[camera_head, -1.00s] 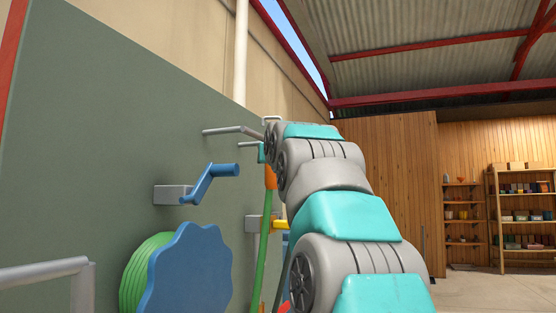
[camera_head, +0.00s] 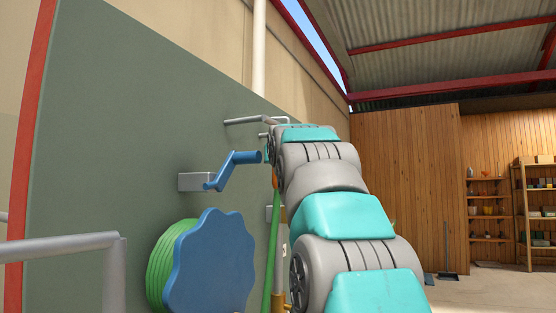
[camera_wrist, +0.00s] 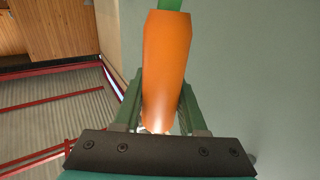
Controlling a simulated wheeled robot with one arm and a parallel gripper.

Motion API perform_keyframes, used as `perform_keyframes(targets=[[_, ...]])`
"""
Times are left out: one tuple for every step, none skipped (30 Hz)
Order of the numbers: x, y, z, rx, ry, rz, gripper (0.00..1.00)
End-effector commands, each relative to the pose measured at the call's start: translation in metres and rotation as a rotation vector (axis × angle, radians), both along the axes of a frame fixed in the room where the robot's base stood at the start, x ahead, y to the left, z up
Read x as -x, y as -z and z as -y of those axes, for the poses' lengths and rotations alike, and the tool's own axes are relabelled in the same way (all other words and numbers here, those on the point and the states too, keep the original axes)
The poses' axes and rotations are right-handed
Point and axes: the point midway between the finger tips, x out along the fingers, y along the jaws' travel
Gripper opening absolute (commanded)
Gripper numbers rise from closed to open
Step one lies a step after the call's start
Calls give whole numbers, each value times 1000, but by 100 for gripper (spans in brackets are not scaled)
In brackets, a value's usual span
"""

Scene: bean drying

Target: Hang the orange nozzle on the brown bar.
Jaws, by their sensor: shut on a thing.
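The orange nozzle (camera_wrist: 167,45) fills the top middle of the wrist view, with the green hose at its far end. My gripper (camera_wrist: 161,88) is shut on it, one green finger on each side. In the head view only a small orange part of the nozzle (camera_head: 276,183) shows beside my arm, with the green hose (camera_head: 273,240) hanging below. My arm hides most of the gripper there. A thin greyish bar (camera_head: 246,121) sticks out from the green panel near my gripper. I cannot make out a clearly brown bar; my arm may hide it.
A blue crank handle (camera_head: 235,165) juts from the green panel (camera_head: 110,150). Below it is a blue scalloped wheel (camera_head: 212,262) with a green hose coil (camera_head: 165,265). A grey rail (camera_head: 60,246) stands at lower left. Shelves (camera_head: 487,210) are far right.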

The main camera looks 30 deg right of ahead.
Motion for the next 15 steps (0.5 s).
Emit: perform_keyframes(targets=[[0, 0, 0, 0, 0, 1, 0], [0, 1, 0, 0, 0, 0, 0], [0, 0, 0, 0, 0, 1, 0], [0, 0, 0, 0, 0, 1, 0], [0, 0, 0, 0, 0, 1, 0], [0, 0, 0, 0, 0, 1, 0], [0, 0, 0, 0, 0, 1, 0], [0, 0, 0, 0, 0, 1, 0], [0, 0, 0, 0, 0, 1, 42], [0, 0, 0, 0, 0, 1, 45], [0, 0, 0, 0, 0, 1, 49], [0, 0, 0, 0, 0, 0, 53], [0, 0, 0, 0, 0, 0, 57], [0, 0, 0, 0, 0, 0, 60], [0, 0, 0, 0, 0, 0, 64]])
